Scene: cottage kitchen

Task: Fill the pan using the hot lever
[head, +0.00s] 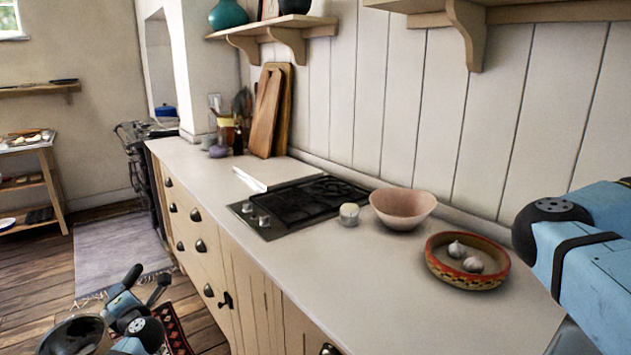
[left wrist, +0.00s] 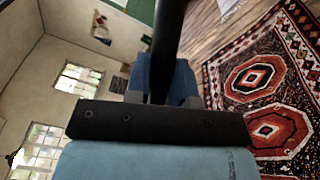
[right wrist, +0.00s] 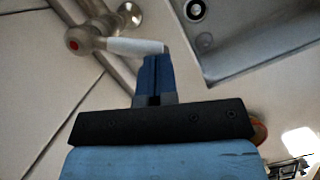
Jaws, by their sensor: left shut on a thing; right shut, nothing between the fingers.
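The dark pan (head: 76,336) is low at the left of the head view, cut by the bottom edge. My left gripper (head: 132,306) is shut on its black handle, which also crosses the left wrist view (left wrist: 168,45). In the right wrist view the tap's hot lever (right wrist: 135,46) has a white handle and a red dot on its hub. My right gripper (right wrist: 153,72) is shut and empty, its tips right at the lever's free end; I cannot tell whether they touch. The right gripper is outside the head view; only my right arm shows there.
A metal sink (right wrist: 235,62) lies beside the lever. The counter (head: 300,262) bears a hob (head: 310,200), a pink bowl (head: 403,208), a small jar (head: 349,213) and a patterned dish (head: 466,283) holding garlic. Floor with a patterned rug (left wrist: 285,75) is near my left gripper.

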